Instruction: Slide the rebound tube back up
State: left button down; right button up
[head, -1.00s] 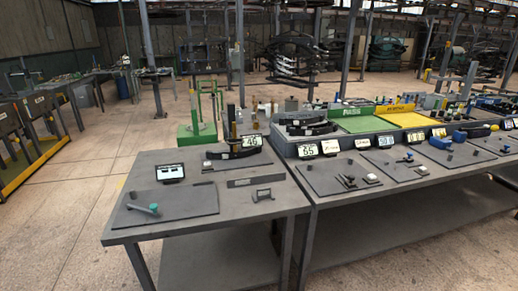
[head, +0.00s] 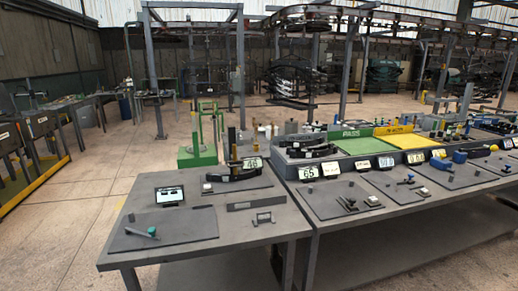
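Neither of my grippers is in view. No tube can be told for certain as the rebound tube. A dark curved leaf spring (head: 237,175) lies on the near bench (head: 200,252) beside a card reading 46 (head: 252,163). A slim upright post (head: 232,145) stands at that spring, too small to make out in detail. A second dark spring (head: 308,153) lies on the long bench to the right, behind a card reading 65 (head: 308,172).
A green-headed tool (head: 152,232) lies on a dark mat (head: 190,224) near a small screen (head: 169,195). Green and yellow trays (head: 360,146) sit on the long bench. A green stand (head: 197,157) is behind the near bench. Open floor (head: 60,230) lies to the left.

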aim_at(235, 163)
jog(key=u, duration=0.75)
jog(key=i, duration=1.45)
jog(key=z, duration=0.15)
